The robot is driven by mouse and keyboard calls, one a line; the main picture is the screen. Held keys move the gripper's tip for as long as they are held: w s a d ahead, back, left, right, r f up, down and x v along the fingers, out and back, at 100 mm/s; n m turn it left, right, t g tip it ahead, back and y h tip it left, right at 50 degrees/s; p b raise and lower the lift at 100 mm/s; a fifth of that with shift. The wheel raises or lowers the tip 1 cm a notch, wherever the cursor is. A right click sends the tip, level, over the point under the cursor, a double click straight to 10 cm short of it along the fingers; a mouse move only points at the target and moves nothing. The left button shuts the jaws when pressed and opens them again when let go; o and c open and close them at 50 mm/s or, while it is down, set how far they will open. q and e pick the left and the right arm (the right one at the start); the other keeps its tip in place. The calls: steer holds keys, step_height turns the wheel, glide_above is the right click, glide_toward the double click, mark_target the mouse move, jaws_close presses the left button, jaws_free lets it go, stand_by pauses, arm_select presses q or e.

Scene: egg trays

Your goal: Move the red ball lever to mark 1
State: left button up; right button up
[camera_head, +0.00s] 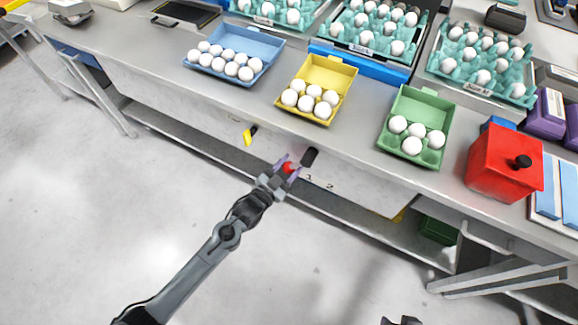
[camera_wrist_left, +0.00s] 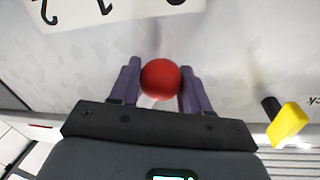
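The red ball (camera_head: 288,168) of the lever sits at the front side of the bench. In the left wrist view the red ball (camera_wrist_left: 160,79) is between the two purple fingers, with a short pale stem below it. My left gripper (camera_head: 288,169) has a finger on each side of the ball; I cannot tell whether they press on it. A pale label (camera_wrist_left: 95,8) with the marks 1 and 2 is close by. In the head view, mark 1 (camera_head: 308,177) is just right of the ball and mark 2 (camera_head: 331,186) further right. Only a dark piece of my right gripper (camera_head: 402,321) shows at the bottom edge.
Blue (camera_head: 262,47), yellow (camera_head: 345,72) and green (camera_head: 440,100) egg trays and a red box (camera_head: 495,165) stand on the bench.

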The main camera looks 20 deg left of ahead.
arm_select(q)
jaws_close()
steer(key=shift+d, duration=0.1)
arm_select(e)
steer(key=shift+r, duration=0.1)
